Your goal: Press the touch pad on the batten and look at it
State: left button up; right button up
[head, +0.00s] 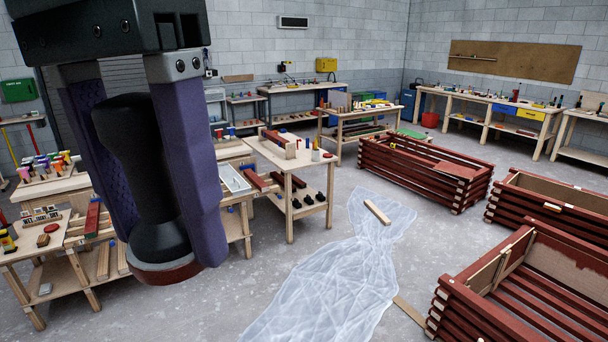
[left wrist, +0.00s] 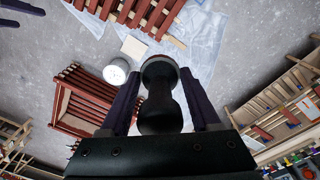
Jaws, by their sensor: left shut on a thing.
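My left gripper (head: 166,236) is shut on the touch pad, a black knobbed handle (head: 150,160) with a round foot, in the near left of the head view. The foot has a grey rim and a dark red lower edge (head: 172,273). Its pressing face is hidden from the head camera. In the left wrist view the pad (left wrist: 160,112) stands between the two purple-sided fingers. It appears held in the air, apart from any batten. Dark red battens form slatted, crate-like stacks (head: 425,166) on the right. Which batten is meant, I cannot tell.
A clear plastic sheet (head: 335,270) lies on the grey floor with a bare wood piece (head: 377,212) on it. Workbenches with tools (head: 292,170) stand left and along the back wall. A white round container (left wrist: 116,71) shows in the left wrist view.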

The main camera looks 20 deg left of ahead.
pick_arm(q)
jog(key=w+d+r+n+t+h+b, duration=0.1)
jog(key=w+d+n+t+h, duration=0.25)
jog(key=w+d, duration=0.45)
jog(key=w+d+r+n+t+h+b, duration=0.15)
jog(key=w+d+t+h, duration=0.3)
jog(key=d, duration=0.75)
jog(key=w+a+n+t+y, duration=0.1)
jog(key=w+a+n+t, duration=0.3)
jog(key=w+n+t, duration=0.2)
jog(key=n+t, duration=0.2)
jog(key=n, duration=0.2)
jog(key=shift+w+a+r, duration=0.15)
jog(key=shift+w+r, duration=0.05)
jog(key=shift+w, duration=0.2)
